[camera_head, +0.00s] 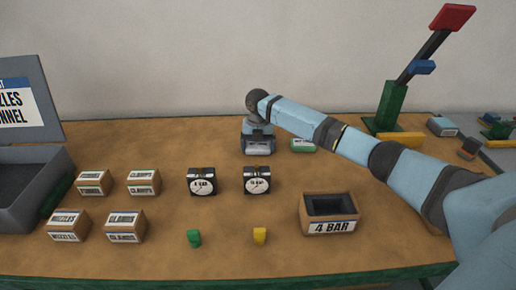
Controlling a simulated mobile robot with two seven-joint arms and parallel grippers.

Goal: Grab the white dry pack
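My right arm reaches in from the right, and its gripper (258,131) points down at the back middle of the table. Directly below it is a small pale grey-white pack with a label (258,149), which looks like the white dry pack. The gripper covers the top of this pack, and the fingertips are too small and hidden to tell whether they are closed on it. A similar green pack with a white label (303,145) lies just to its right, partly behind my arm. My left gripper is not in view.
Several labelled cardboard boxes (125,228) stand at left beside a grey open case (31,191). Two gauges (202,182), a green piece (194,238), a yellow piece (260,236) and an open "4 BAR" box (331,227) are nearer. A green stand (390,106) is back right.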

